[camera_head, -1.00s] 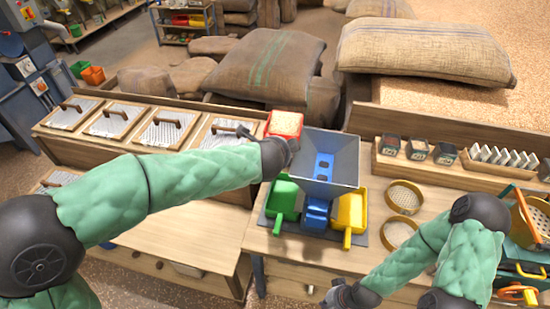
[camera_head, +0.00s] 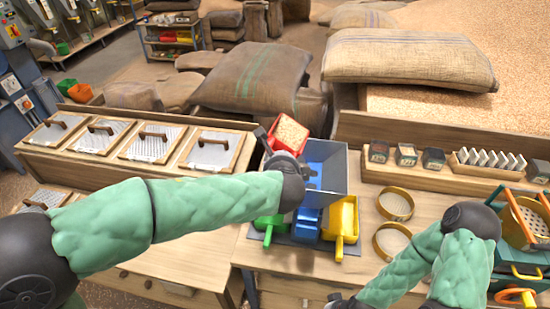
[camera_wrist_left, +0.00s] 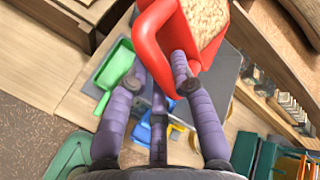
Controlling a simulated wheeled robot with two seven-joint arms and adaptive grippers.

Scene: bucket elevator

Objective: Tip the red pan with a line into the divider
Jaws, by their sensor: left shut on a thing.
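The red pan (camera_head: 275,133), full of pale grain, is in my left gripper (camera_head: 276,150). It is above the back left of the divider, a grey hopper (camera_head: 338,174) with blue inside, and leans toward it. In the left wrist view, the red pan (camera_wrist_left: 156,32) fills the top, with the fingers (camera_wrist_left: 166,72) at its near end. The grain lies in it; none is seen falling. No line on the pan shows. A green pan (camera_head: 268,222), a blue pan (camera_head: 307,222) and a yellow pan (camera_head: 345,215) sit below the hopper. My right gripper (camera_head: 336,302) is mostly cut off at the bottom edge.
Lidded wooden bins (camera_head: 152,143) line the left. Burlap sacks (camera_head: 258,82) lie behind the bench.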

